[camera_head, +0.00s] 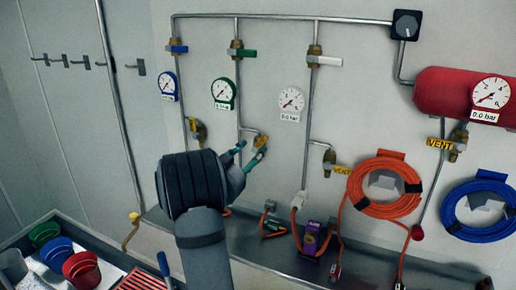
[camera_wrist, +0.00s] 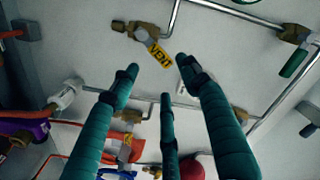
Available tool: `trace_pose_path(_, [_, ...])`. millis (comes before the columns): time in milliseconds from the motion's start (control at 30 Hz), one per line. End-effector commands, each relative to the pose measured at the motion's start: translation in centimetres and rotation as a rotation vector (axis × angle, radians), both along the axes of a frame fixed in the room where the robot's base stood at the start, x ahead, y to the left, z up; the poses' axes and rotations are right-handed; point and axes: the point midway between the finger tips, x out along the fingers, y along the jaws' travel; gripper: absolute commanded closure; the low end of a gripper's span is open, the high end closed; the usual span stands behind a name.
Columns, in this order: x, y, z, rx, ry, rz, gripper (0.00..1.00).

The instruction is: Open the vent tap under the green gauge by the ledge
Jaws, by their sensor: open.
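The green gauge (camera_head: 223,93) is on the wall in the head view, second from the left. Under it, the brass vent tap (camera_head: 261,140) sits on a short branch of the pipe, partly hidden by my fingers. The wrist view shows this tap (camera_wrist: 133,28) at the top, with a pale round part and a yellow VENT tag (camera_wrist: 160,54). My gripper (camera_head: 249,150) is at the tap in the head view. Its teal fingers (camera_wrist: 160,76) are spread and empty in the wrist view, their tips just below the tag. I cannot tell whether they touch the tap.
Other vent taps are at the white gauge line (camera_head: 328,160) and below the red tank (camera_head: 433,95). The ledge (camera_head: 262,246) runs beneath, with a purple device (camera_head: 312,238) on it. Orange hose (camera_head: 386,186) and blue hose (camera_head: 480,207) coils hang right. Coloured cups (camera_head: 82,270) stand at lower left.

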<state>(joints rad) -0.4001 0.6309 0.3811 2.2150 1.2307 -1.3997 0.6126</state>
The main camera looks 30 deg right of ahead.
Motion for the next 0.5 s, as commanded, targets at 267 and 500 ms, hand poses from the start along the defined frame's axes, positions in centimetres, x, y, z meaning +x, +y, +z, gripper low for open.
trace_pose_path(267, [-1.4, 2.0, 0.0, 0.001, -0.001, -0.002, 0.54])
trace_pose_path(500, [-1.5, 2.1, 0.0, 0.001, -0.001, -0.002, 0.54])
